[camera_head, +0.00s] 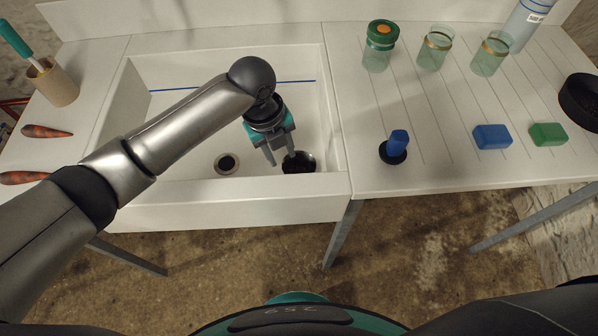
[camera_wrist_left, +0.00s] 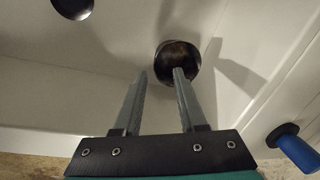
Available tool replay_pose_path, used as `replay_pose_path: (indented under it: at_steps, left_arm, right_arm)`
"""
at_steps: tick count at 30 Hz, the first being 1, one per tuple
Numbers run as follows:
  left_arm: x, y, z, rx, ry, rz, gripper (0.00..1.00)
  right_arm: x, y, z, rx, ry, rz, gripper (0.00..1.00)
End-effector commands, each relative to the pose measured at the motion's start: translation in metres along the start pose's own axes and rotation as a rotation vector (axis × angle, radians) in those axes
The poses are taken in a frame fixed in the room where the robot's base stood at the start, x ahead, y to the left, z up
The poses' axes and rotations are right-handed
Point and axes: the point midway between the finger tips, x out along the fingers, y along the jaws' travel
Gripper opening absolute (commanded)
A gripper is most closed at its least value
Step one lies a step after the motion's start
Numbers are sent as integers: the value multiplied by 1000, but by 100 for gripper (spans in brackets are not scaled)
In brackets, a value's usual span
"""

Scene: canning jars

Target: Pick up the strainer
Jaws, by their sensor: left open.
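The strainer appears to be the small dark round cup (camera_head: 300,166) on the sink floor, near the sink's front right corner. In the left wrist view the strainer (camera_wrist_left: 178,58) shows a dark rim and a brownish inside. My left gripper (camera_head: 281,157) reaches down into the sink, open, with nothing between its fingers. In the left wrist view the gripper (camera_wrist_left: 160,75) has its right fingertip overlapping the strainer's near edge, and its left fingertip is to the left of it. I cannot tell whether they touch. My right gripper is not in view.
The white sink (camera_head: 210,191) has walls close around the gripper. A drain hole (camera_head: 227,163) lies left of it. On the right counter are a blue-handled stopper (camera_head: 398,143), blue block (camera_head: 492,137), green block (camera_head: 548,134), several jars and a black bowl (camera_head: 582,99).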

Motion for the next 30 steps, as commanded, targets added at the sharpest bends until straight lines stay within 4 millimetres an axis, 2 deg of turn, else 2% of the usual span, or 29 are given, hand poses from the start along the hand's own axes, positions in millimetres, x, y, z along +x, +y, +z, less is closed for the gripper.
replay_pose_path:
  at_steps: [1, 3, 9, 18, 27, 30]
  left_arm:
    - [10, 0, -1, 0, 2, 0, 41]
    - [17, 0, 0, 1, 0, 0, 41]
    - [29, 1, -1, 0, 1, 0, 41]
    - [70, 6, -2, -1, 0, -1, 41]
    - [73, 6, -2, 1, -2, -1, 41]
    - [73, 6, -2, 1, -2, -1, 30]
  right_arm:
    - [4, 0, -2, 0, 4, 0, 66]
    - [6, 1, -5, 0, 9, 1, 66]
    - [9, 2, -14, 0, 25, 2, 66]
    - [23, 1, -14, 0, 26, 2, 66]
    - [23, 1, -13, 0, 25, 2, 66]
    - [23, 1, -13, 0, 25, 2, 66]
